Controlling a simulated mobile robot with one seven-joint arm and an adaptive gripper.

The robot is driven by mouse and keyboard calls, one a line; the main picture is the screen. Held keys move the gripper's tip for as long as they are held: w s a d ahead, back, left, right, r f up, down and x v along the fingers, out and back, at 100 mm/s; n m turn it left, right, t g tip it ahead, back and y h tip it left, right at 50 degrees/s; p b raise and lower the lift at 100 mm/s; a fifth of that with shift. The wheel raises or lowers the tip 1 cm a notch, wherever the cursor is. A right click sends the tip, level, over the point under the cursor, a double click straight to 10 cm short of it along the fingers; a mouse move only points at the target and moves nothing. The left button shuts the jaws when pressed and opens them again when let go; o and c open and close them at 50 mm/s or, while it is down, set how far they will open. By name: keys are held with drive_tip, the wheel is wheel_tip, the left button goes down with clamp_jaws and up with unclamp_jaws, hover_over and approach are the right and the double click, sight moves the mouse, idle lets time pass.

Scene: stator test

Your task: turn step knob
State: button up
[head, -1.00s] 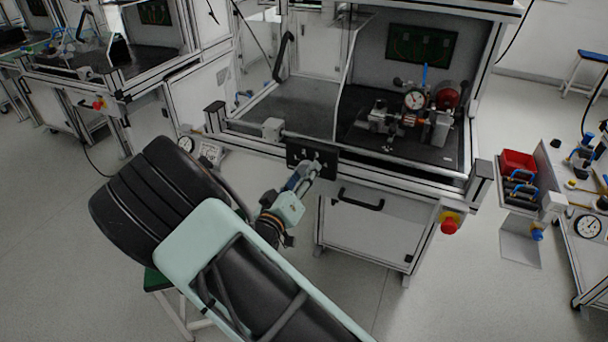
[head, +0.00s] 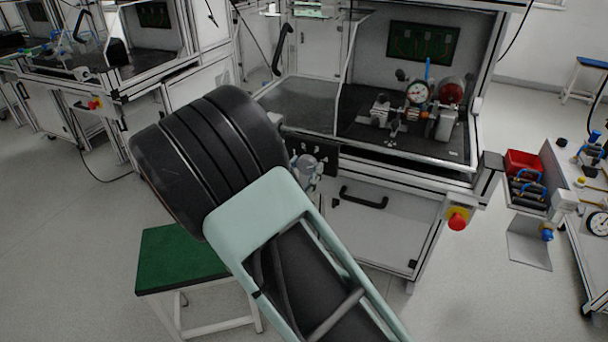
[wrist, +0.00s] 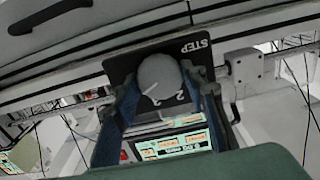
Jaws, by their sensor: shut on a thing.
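The step knob (wrist: 160,82) is a round grey knob with a white pointer line, on a black panel marked STEP (wrist: 118,66) with numbers beside it. In the wrist view my gripper (wrist: 165,92) has one finger on each side of the knob and is shut on it. The pointer slants toward the lower left of that picture. In the head view the black panel (head: 326,153) sits on the front rail of the test bench, and my arm covers part of it. My gripper (head: 306,168) is small there and partly hidden by my arm.
A drawer handle (head: 364,197) is below the panel. A red stop button (head: 457,220) is at the bench's right corner. A green-topped stool (head: 180,258) stands under my arm. Open floor lies at the left.

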drive_tip(key=shift+m, duration=0.4)
drive_tip(key=o, duration=1.2)
drive_tip(key=shift+c, duration=0.2)
drive_tip(key=v, duration=1.2)
